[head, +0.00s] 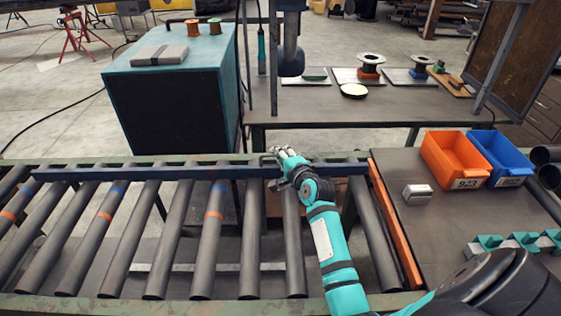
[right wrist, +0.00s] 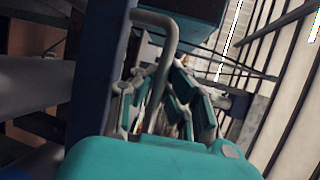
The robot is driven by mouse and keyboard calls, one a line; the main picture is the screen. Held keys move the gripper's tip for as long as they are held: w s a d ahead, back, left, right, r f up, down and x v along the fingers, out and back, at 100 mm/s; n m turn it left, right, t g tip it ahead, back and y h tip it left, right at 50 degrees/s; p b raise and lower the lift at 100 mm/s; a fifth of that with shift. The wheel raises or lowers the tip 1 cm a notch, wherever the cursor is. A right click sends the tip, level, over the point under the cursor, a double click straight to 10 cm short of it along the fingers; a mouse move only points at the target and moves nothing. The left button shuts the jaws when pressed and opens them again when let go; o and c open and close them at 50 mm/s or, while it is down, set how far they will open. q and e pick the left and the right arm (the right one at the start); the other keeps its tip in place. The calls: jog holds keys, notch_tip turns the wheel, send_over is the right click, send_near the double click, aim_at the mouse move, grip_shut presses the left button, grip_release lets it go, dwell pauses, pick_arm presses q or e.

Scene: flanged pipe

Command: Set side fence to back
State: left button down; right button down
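The side fence (head: 120,172) is a long dark blue bar along the far side of the roller conveyor. It shows in the right wrist view as a dark upright bar (right wrist: 100,75). A grey bent handle (right wrist: 170,35) stands out from it; it is small in the head view (head: 268,157). My right gripper (head: 284,153) is at the fence, by this handle. In the right wrist view its teal-padded fingers (right wrist: 158,95) lie on both sides of the handle. I cannot tell whether they press on it. My left gripper is not in view.
An orange strip (head: 394,225) edges the conveyor's right end. The grey table (head: 425,235) beyond holds an orange bin (head: 455,150) and a blue bin (head: 500,150). A teal cabinet (head: 170,105) and a worktable (head: 310,108) stand behind the conveyor. The rollers left of my arm are clear.

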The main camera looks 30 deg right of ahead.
jog(key=w+d+b, duration=0.1)
jog(key=w+d, duration=0.2)
jog(key=w, duration=0.3)
jog(key=shift+d+b, duration=0.35)
jog(key=c, duration=2)
grip_release()
jog(key=o, duration=0.6)
jog(key=v, duration=1.2)
